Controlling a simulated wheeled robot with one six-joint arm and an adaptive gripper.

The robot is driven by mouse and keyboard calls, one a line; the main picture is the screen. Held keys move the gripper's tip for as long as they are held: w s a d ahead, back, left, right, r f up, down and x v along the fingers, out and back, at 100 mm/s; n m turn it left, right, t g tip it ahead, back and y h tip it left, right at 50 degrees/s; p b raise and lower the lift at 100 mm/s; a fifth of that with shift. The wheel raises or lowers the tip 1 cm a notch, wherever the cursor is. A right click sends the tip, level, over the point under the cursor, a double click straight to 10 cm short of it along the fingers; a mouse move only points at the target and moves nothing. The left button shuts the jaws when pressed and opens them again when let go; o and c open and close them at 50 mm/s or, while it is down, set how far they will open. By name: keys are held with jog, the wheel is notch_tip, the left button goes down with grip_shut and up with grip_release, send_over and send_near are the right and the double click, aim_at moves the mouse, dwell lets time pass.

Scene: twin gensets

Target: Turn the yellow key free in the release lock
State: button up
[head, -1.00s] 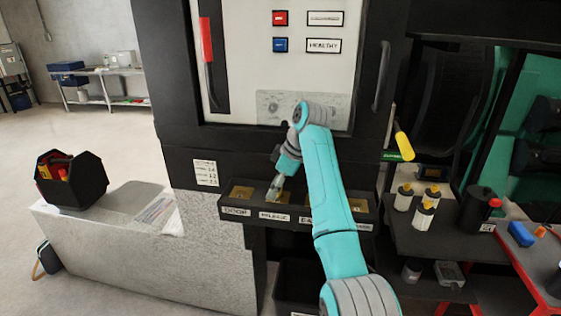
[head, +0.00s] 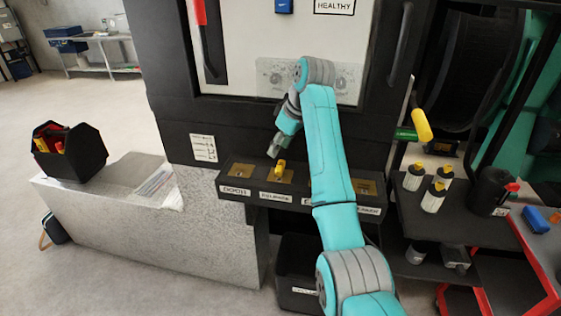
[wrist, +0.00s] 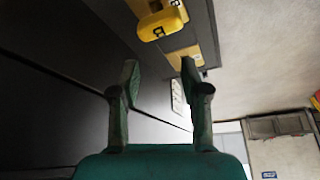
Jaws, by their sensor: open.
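The yellow key (head: 280,168) stands in the release lock (head: 270,178), a brass plate on the black shelf, above a label that reads roughly RELEASE. My gripper (head: 274,150) is just above and slightly left of the key in the head view, apart from it. In the wrist view my gripper (wrist: 160,78) has its two fingers spread with nothing between them. The yellow key (wrist: 162,24) lies beyond the fingertips there, near the top edge, with a dark mark on its face. The exact angle of the key in the lock is hard to tell.
Another brass lock plate (head: 241,171) is to the left, and another (head: 364,187) to the right, partly behind my arm. The cabinet panel (head: 240,50) rises behind. A yellow-handled lever (head: 421,125) and several white bottles stand right. A black bin (head: 298,285) is below.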

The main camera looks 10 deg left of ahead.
aim_at(281, 163)
jog(key=m+t+h, duration=0.1)
jog(key=m, duration=0.2)
jog(key=shift+m, duration=0.4)
jog(key=m+t+h, duration=0.1)
jog(key=m, duration=0.2)
jog(key=shift+a+m, duration=0.1)
jog(key=shift+m, duration=0.2)
jog(key=m, duration=0.1)
jog(key=s+m+h, duration=0.1)
jog(key=m, duration=0.1)
jog(key=s+m+h, duration=0.1)
jog(key=m, duration=0.1)
jog(key=shift+f+t, duration=0.3)
jog(key=shift+f, duration=0.1)
jog(key=shift+s+f+m, duration=0.1)
jog(key=shift+f+m, duration=0.1)
jog(key=shift+m, duration=0.3)
jog(key=shift+x, duration=2.65)
